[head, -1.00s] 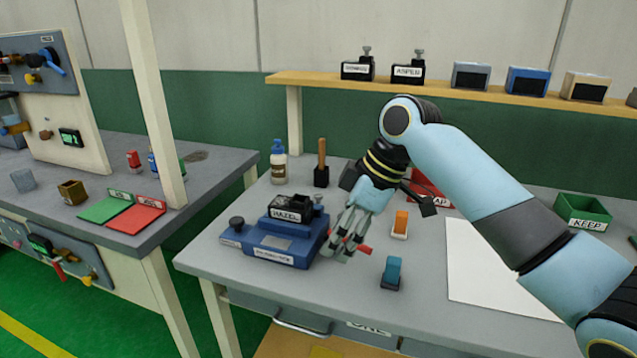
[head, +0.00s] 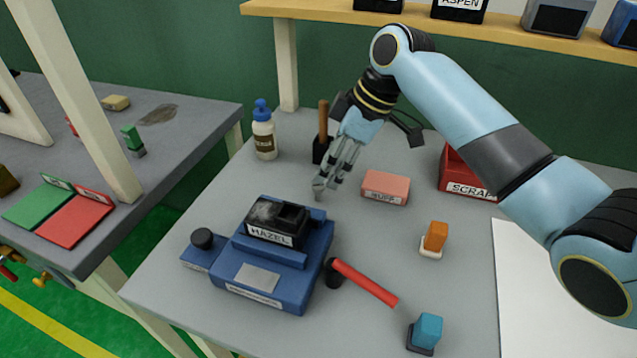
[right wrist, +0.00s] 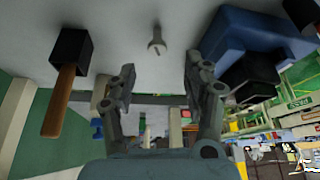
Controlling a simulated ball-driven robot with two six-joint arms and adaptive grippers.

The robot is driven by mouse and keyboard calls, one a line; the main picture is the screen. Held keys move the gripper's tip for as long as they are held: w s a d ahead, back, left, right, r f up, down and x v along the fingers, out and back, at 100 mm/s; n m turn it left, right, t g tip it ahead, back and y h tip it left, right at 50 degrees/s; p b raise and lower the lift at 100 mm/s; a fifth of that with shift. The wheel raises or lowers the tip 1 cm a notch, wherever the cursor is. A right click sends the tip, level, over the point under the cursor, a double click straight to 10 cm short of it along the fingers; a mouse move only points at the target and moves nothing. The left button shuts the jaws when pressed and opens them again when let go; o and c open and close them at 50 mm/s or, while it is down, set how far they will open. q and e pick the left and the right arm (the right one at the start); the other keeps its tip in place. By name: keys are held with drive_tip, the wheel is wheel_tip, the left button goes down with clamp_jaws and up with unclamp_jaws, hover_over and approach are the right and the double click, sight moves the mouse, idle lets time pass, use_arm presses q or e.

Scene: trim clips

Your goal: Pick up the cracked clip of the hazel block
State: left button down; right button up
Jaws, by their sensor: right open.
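The hazel block (head: 277,222), black with a white HAZEL label, sits in a blue fixture (head: 262,277) on the grey table. My right gripper (head: 328,184) is behind and right of the block, pointing down, open and empty. A small grey piece with a notched end (right wrist: 157,42) lies on the table ahead of the open fingers (right wrist: 157,80) in the right wrist view. It may be the cracked clip; I cannot see a crack. In the head view it is hard to tell from the fingertips. My left gripper is not in view.
A red-handled tool (head: 365,282) lies right of the fixture. A pink block (head: 386,187), an orange piece (head: 435,238) and a teal piece (head: 427,331) stand farther right. The red SCRAP bin (head: 462,176) is at right.

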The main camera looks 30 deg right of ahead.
sight(319, 185)
drive_tip(key=shift+w+a+f, duration=0.1)
drive_tip(key=shift+a+f, duration=0.2)
drive_tip(key=shift+f, duration=0.2)
drive_tip(key=shift+w+f, duration=0.1)
drive_tip(key=shift+f, duration=0.15)
drive_tip(key=x, duration=0.4)
drive_tip(key=shift+w+d+f, duration=0.15)
drive_tip(key=shift+f, duration=0.2)
drive_tip(key=shift+w+f, duration=0.1)
drive_tip(key=shift+f, duration=0.25)
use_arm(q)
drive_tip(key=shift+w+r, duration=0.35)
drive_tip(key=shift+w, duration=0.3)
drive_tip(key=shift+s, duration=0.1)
use_arm(e)
drive_tip(key=shift+c, duration=0.3)
drive_tip(key=shift+c, duration=1)
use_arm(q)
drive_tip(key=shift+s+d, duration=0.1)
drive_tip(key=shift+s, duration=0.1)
use_arm(e)
drive_tip(key=c, duration=0.7)
